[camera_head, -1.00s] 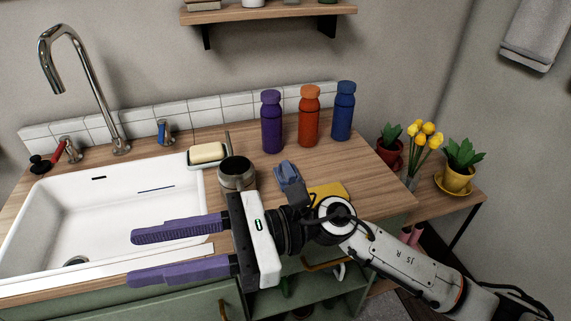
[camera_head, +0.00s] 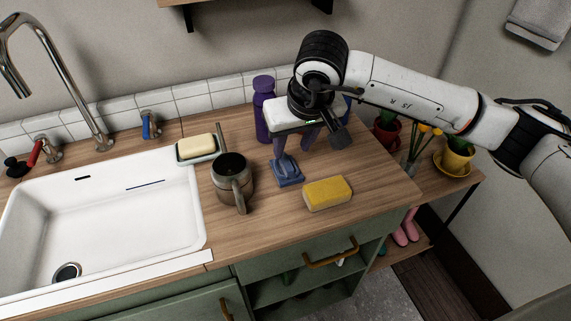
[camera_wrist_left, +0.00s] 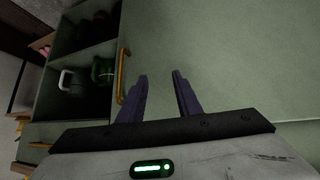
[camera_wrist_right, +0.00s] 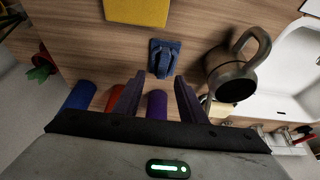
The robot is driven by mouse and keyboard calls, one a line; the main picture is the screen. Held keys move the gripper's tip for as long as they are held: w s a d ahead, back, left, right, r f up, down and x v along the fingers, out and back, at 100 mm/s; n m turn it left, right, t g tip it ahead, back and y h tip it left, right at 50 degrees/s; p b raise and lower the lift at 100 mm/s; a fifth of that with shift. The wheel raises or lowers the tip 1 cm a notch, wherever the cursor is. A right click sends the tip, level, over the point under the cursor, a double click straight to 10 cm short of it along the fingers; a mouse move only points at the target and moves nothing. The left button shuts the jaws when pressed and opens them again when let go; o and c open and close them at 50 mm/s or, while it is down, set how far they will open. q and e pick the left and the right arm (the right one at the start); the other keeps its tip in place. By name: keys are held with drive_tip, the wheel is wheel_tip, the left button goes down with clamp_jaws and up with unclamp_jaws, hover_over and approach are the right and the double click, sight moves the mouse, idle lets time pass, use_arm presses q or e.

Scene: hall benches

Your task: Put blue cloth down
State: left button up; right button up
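The blue cloth (camera_head: 287,173) lies as a small folded heap on the wooden counter, between the mug and the yellow sponge. It also shows in the right wrist view (camera_wrist_right: 163,58), just beyond the fingertips. My right gripper (camera_head: 293,151) points down above the cloth, its purple fingers spread. In the right wrist view the gripper (camera_wrist_right: 160,76) is open with nothing between its fingers; the cloth appears apart from them. My left gripper (camera_wrist_left: 160,76) is open and empty in front of a green cabinet front. It does not show in the head view.
A metal mug (camera_head: 232,178) stands close left of the cloth, and a yellow sponge (camera_head: 328,194) lies to its right. A purple bottle (camera_head: 264,110) stands behind; other bottles are mostly hidden by my right arm. The white sink (camera_head: 110,205) is at left. Front counter is clear.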

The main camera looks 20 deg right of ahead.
sight(286, 162)
drive_tip(key=x, duration=0.3)
drive_tip(key=p+x, duration=0.1)
drive_tip(key=x, duration=0.2)
drive_tip(key=shift+s+a+f, duration=0.1)
drive_tip(key=shift+s+a, duration=0.1)
drive_tip(key=shift+a, duration=0.05)
drive_tip(key=shift+c, duration=0.3)
clamp_jaws()
